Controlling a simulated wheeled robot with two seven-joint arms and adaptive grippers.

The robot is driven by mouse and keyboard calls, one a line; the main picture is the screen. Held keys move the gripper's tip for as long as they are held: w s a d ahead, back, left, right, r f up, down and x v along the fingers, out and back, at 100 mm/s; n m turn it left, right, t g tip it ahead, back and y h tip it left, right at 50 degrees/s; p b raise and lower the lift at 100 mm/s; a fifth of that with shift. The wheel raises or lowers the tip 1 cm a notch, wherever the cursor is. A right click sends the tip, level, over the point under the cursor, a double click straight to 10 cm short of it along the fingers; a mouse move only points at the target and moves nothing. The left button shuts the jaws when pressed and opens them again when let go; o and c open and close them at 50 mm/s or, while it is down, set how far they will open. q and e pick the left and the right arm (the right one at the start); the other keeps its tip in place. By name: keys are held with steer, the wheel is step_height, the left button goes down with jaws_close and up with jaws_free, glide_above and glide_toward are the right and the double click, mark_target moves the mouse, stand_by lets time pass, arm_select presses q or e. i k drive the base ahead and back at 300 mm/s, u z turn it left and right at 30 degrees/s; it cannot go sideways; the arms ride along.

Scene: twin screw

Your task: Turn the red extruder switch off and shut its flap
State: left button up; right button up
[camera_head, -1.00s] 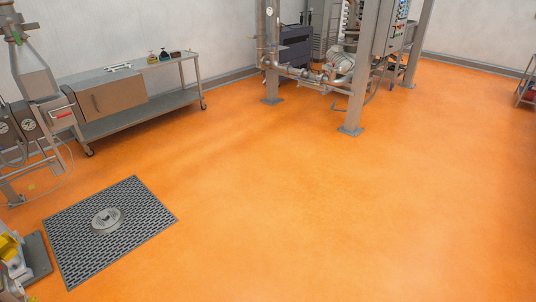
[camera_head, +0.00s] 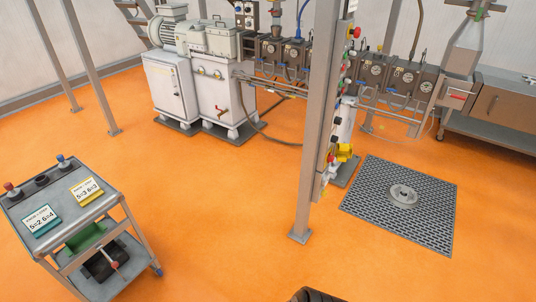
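A tall narrow control panel (camera_head: 335,110) stands beside a grey post in the middle right, seen almost edge-on. Buttons and knobs stick out along its side, among them a red knob (camera_head: 355,32) near the top. A yellow part (camera_head: 345,152) sits low by the panel. I cannot tell which of these is the extruder switch, and I cannot make out its flap or its position. The extruder line (camera_head: 395,75) with several dial gauges runs behind the post. Neither of my grippers is in view.
A grey cart (camera_head: 100,205) with signs and knobs stands at the lower left. A floor grate (camera_head: 430,222) with a round metal cover (camera_head: 403,195) lies to the right. White machine cabinets (camera_head: 220,95) stand at the back. The orange floor between cart and post is clear.

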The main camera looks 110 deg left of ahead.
mark_target(331, 159)
steer(key=u, duration=3)
steer(key=i, duration=1.65)
steer(key=z, duration=0.1)
steer(key=k, duration=0.15)
steer(key=u, duration=0.15)
